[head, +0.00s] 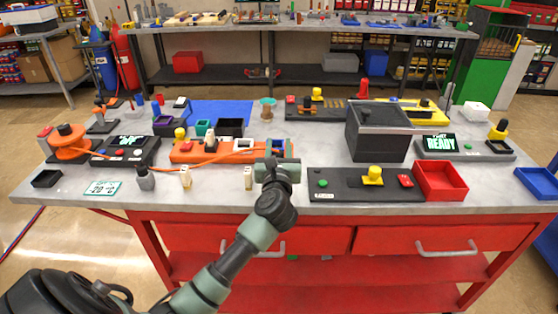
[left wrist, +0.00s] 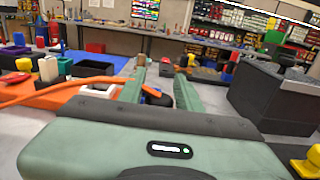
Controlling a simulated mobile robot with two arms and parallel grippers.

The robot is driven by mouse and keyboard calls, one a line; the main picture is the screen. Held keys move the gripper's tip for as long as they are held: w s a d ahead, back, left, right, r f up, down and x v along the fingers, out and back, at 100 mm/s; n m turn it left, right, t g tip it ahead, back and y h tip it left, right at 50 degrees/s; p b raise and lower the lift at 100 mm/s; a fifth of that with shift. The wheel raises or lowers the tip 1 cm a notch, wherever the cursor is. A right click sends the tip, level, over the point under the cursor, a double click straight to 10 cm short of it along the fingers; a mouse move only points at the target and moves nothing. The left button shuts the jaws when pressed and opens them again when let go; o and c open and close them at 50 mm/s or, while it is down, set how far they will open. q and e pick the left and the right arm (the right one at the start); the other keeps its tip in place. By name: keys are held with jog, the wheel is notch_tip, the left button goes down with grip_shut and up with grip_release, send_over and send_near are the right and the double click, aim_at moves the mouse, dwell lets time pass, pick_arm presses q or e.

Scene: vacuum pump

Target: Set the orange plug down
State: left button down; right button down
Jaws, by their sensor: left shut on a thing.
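My left gripper (head: 279,150) is over the middle of the worktable, its fingers pointing toward the back. In the left wrist view the fingers (left wrist: 160,82) are shut on the orange plug (left wrist: 152,91), which shows as a small orange piece with a dark part beside it. Most of the plug is hidden by the gripper body. An orange cable (head: 205,161) runs from the orange spool (head: 70,142) at the left to the gripper. I cannot tell whether the plug touches the table. My right gripper is not in view.
An orange base with a white-rimmed socket (head: 243,145) stands just left of the gripper. A black panel with a yellow knob (head: 372,176) and a red tray (head: 441,180) lie to the right. A dark box (head: 380,145) stands behind them. Small cream blocks (head: 185,176) stand near the front edge.

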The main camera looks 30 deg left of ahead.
pick_arm(q)
jog(key=shift+f, duration=2.1)
jog(key=shift+b, duration=0.3)
jog(key=shift+f, duration=0.1)
jog(key=c, duration=1)
grip_release()
jog(key=shift+o, duration=0.2)
